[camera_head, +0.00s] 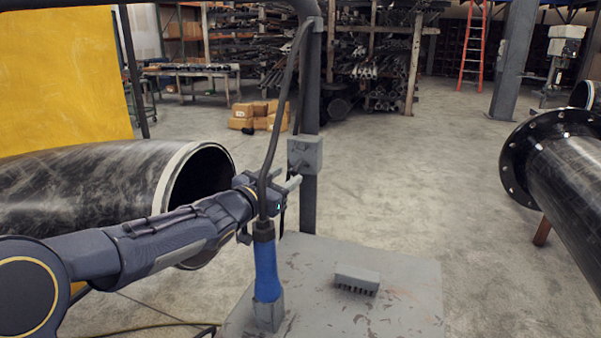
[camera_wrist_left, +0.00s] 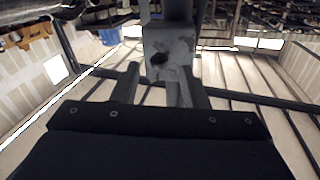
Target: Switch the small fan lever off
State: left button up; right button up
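A small grey switch box (camera_head: 305,153) is fixed to the dark upright post, right of centre in the head view. It also shows in the left wrist view (camera_wrist_left: 168,45), with a dark round spot on its face. A narrow grey piece that looks like the lever (camera_wrist_left: 172,88) comes down from the box, close to the right-hand finger. My left gripper (camera_head: 283,187) is just below and in front of the box. In the left wrist view its two fingers (camera_wrist_left: 160,85) are apart, just short of the box. Whether a finger touches the lever is unclear. My right gripper is out of view.
A dark cable hangs in front of the post to a blue-handled tool (camera_head: 266,272) on the grey metal plate (camera_head: 400,305). A large black pipe (camera_head: 90,185) lies behind my left arm. A flanged pipe (camera_head: 575,170) is at the right.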

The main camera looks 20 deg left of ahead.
aim_at(292, 175)
pick_arm(q)
jog(key=shift+w+d, duration=0.25)
jog(key=shift+w, duration=0.9)
jog(key=shift+w+d, duration=0.2)
jog(key=shift+w, duration=0.95)
jog(key=shift+c, duration=0.4)
grip_shut()
jog(key=shift+f+b, duration=0.2)
jog(key=shift+b, duration=0.1)
jog(key=f+t+b, duration=0.1)
jog(key=b, duration=0.6)
jog(key=shift+w+f+t+b, duration=0.15)
jog(key=shift+t+b, duration=0.15)
jog(key=shift+t, duration=0.1)
jog(key=shift+m+b, duration=0.3)
jog(key=shift+b, duration=0.1)
jog(key=shift+r, duration=0.25)
